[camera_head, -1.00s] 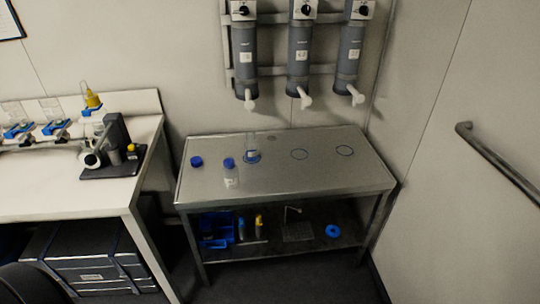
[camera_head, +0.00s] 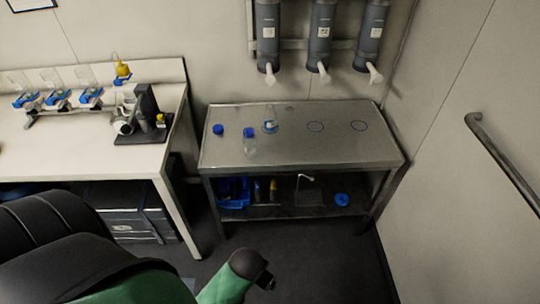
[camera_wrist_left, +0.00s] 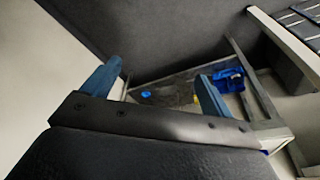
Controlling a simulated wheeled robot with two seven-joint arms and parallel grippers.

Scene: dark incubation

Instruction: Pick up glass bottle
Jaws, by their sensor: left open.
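A clear glass bottle with a blue cap (camera_head: 249,143) stands upright on the metal table (camera_head: 330,148), left of its middle. A second clear vessel (camera_head: 270,124) stands behind it to the right, by a blue ring mark; whether it has a cap is hard to tell. A loose blue cap (camera_head: 218,130) lies to the left. My left arm enters the head view at lower left, short of the table. In the left wrist view my left gripper (camera_wrist_left: 156,74) is open, its two blue fingers apart with nothing between them. I cannot make out the bottle there. My right gripper is not in view.
The table's lower shelf holds a blue bin (camera_head: 234,190), small bottles and a blue ring (camera_head: 342,199). Grey dispensers (camera_head: 321,32) hang above the table. A white bench (camera_head: 90,150) with instruments stands left. A handrail (camera_head: 505,160) runs along the right wall.

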